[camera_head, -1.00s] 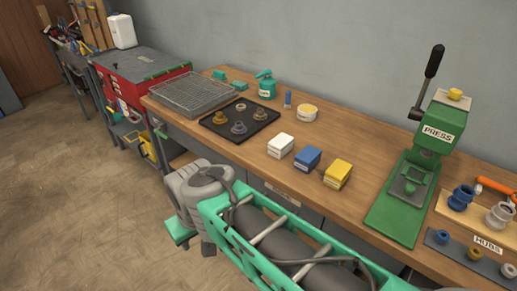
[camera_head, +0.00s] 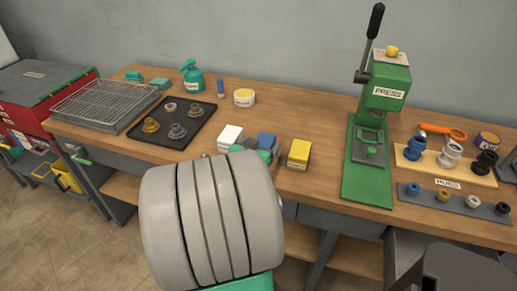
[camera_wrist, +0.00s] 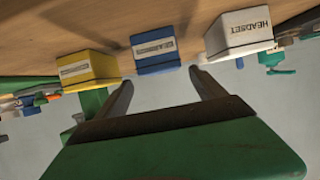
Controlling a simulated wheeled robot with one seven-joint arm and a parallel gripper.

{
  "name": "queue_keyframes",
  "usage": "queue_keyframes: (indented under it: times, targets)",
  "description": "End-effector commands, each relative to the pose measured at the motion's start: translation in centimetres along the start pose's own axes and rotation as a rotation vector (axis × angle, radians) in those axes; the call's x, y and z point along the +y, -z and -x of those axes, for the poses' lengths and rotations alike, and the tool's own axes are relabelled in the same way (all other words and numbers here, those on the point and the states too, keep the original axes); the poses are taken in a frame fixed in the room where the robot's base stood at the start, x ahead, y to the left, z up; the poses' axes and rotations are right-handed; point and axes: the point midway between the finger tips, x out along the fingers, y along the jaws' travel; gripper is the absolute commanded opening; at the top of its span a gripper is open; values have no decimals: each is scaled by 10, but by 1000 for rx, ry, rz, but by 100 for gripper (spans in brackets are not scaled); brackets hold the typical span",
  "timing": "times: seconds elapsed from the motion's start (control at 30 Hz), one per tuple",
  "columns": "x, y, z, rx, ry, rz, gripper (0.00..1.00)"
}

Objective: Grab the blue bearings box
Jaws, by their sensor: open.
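The blue bearings box (camera_head: 267,139) sits on the wooden bench between a white box (camera_head: 230,137) and a yellow box (camera_head: 299,153). My arm and gripper partly hide it in the head view. In the upside-down wrist view, the blue box (camera_wrist: 155,50) shows its pale label, too blurred to read surely. My gripper (camera_wrist: 163,80) is open and empty there, with its two fingers apart on either side of the blue box's line. The box appears just beyond the fingertips, not between them. The white box (camera_wrist: 239,33) reads HEADSET; the yellow box (camera_wrist: 88,69) is at the other side.
The green press (camera_head: 375,140) stands right of the boxes. A dark tray (camera_head: 165,125) with several small parts and a wire rack (camera_head: 105,102) are to the left. A labelled tub (camera_head: 244,97) stands behind. The boxes have narrow gaps between them.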

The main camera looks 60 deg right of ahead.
Motion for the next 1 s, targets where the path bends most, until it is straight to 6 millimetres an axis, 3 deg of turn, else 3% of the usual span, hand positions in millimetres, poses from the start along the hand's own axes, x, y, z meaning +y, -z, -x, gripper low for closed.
queue_keyframes:
  times: [0.53, 0.77, 1.0]
  targets:
    - [-3, -2, -74, 1, 7, 2, 80]
    - [-3, -2, -77, 3, 7, 2, 80]
    - [-2, -2, -77, 3, 6, 2, 61]
